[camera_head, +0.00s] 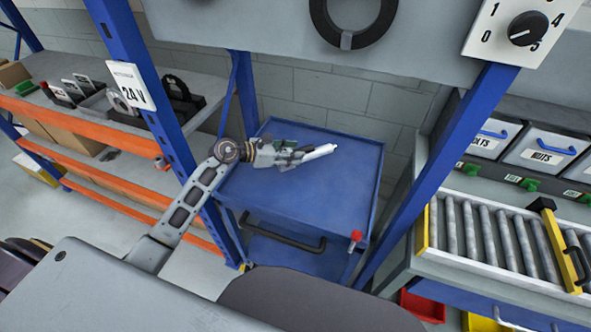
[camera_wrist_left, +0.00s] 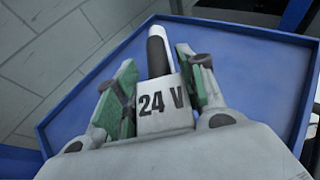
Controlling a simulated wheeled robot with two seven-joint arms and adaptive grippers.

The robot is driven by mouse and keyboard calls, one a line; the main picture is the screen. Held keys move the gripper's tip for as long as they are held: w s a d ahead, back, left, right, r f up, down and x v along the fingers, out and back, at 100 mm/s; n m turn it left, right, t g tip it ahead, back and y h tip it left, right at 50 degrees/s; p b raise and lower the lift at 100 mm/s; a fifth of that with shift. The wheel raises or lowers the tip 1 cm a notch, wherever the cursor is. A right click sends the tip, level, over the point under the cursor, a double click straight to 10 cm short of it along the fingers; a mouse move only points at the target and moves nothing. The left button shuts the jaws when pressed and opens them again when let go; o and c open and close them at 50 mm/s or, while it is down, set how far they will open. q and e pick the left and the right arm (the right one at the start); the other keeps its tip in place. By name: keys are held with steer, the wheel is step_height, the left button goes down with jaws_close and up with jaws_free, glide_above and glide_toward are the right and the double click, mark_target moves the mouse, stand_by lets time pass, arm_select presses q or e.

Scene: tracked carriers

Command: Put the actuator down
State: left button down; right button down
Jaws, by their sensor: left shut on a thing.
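The actuator (camera_head: 318,153) is a slim pale cylinder in the head view, pointing right over the blue cart. In the left wrist view the actuator (camera_wrist_left: 162,92) shows a white body marked "24 V" with a dark rod ending in a white tip. My left gripper (camera_head: 291,157) is shut on it, with a green-padded finger on each side. The blue cart top (camera_head: 335,188) lies below the gripper; I cannot tell whether the actuator touches it. My right gripper is not in view.
A blue post with a "24 V" sign (camera_head: 131,86) stands left of the cart, and another blue post (camera_head: 440,165) stands right. A roller conveyor (camera_head: 490,240) is at the right. The cart top looks bare around the actuator.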

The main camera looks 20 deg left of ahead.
arm_select(q)
steer(key=shift+f, duration=2.05)
steer(key=shift+f, duration=0.1)
steer(key=shift+f, duration=1.8)
steer(key=c, duration=0.9)
jaws_free()
steer(key=shift+f, duration=0.2)
steer(key=shift+s+a+r, duration=0.1)
steer(key=shift+r, duration=0.05)
steer(key=shift+b+v, duration=0.5)
steer(key=shift+v, duration=5.35)
steer(key=shift+s, duration=0.1)
